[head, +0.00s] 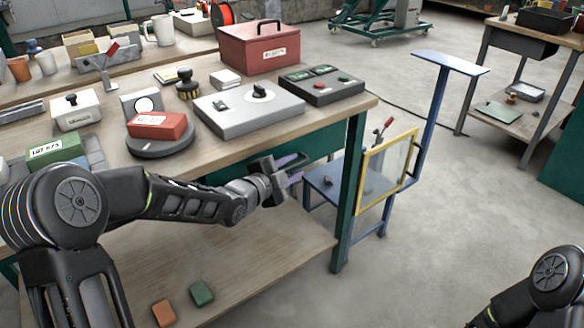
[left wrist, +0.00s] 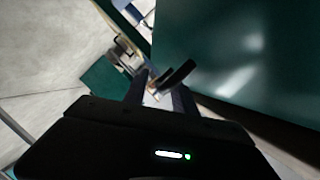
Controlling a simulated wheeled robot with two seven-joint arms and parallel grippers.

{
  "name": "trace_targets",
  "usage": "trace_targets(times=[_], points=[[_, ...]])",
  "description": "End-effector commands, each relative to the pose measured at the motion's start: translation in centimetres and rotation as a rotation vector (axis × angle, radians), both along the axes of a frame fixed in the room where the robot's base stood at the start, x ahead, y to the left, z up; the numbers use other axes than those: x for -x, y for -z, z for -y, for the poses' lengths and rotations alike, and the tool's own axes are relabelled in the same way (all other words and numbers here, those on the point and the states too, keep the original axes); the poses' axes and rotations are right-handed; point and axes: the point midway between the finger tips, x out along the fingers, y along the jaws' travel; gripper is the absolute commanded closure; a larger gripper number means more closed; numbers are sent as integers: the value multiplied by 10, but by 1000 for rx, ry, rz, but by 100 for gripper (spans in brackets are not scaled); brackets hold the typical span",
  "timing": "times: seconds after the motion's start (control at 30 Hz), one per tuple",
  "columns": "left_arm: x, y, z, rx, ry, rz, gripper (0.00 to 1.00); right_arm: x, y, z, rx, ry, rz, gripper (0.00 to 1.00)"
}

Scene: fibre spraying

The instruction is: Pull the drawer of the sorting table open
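The sorting table (head: 215,160) has a wooden top. Its dark green drawer (head: 312,152) sits under the top near the right corner, partly hidden by my gripper. In the left wrist view the smooth green drawer front (left wrist: 250,50) fills the upper right, with a black bar handle (left wrist: 178,74) standing out from it. My left gripper (head: 291,170) is at the drawer front, below the table edge. Its fingers (left wrist: 160,95) are apart, with the handle at or just beyond their tips; I cannot tell whether they touch it. My right gripper is out of view; only part of that arm shows.
A blue stand (head: 432,110) with a yellow-framed panel (head: 385,168) is close to the table's right end. A lower shelf (head: 240,245) lies under my left arm. A grey box (head: 248,108) and a red box (head: 258,48) stand on the top. The floor at right is mostly clear.

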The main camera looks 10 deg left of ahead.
Motion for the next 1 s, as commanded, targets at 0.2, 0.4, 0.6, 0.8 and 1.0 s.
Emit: trace_targets(times=[0.2,0.4,0.6,0.8,1.0], points=[[-2,0,1,0,0,0,68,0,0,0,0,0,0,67],[-1,0,0,0,0,0,79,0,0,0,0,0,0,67],[-1,0,0,0,0,0,95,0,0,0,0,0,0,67],[-1,0,0,0,0,0,100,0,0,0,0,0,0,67],[-1,0,0,1,0,0,100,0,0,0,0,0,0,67]])
